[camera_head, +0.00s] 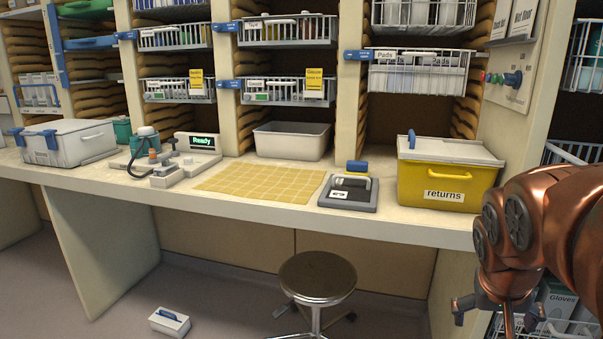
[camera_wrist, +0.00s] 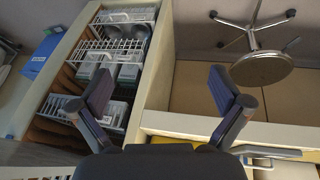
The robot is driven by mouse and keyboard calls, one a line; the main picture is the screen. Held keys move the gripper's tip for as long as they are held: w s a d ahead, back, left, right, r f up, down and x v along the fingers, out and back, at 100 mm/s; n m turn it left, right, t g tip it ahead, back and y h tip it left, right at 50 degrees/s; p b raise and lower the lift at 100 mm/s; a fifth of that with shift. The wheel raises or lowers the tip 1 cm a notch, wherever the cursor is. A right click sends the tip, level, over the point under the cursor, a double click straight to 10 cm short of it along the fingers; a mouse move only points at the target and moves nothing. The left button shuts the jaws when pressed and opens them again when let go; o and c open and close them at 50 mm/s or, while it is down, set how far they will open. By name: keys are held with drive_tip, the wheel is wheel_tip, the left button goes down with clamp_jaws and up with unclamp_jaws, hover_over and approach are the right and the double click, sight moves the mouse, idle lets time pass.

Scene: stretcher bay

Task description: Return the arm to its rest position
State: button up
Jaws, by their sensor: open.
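My copper-coloured arm (camera_head: 545,225) is at the right edge of the head view, folded downward in front of the counter's right end.
A yellow returns bin (camera_head: 445,186) stands on the counter (camera_head: 280,213) close to my arm. Wire baskets (camera_wrist: 110,52) with white packs are near my gripper. A round stool (camera_head: 318,277) and a small white box (camera_head: 169,322) stand on the floor. Floor left of the stool is mostly clear.

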drive_tip(key=s+a+f+n+g+y, duration=0.25)
drive_tip(key=s+a+f, duration=0.4)
drive_tip(key=s, duration=0.35)
drive_tip(key=s+a+f+n+g+y, duration=0.1)
drive_tip(key=s+a+f+n+g, duration=0.1)
drive_tip(key=s+a+f+g, duration=0.4)
wheel_tip(320, 180, up, 21)
drive_tip(key=s+a+t+p, duration=0.1)
drive_tip(key=s+t+p, duration=0.2)
drive_tip(key=p, duration=1.6)
drive_tip(key=shift+a+t, duration=0.15)
drive_tip(key=shift+t, duration=0.2)
drive_tip(key=shift+f+m, duration=0.1)
drive_tip(key=shift+m, duration=0.15)
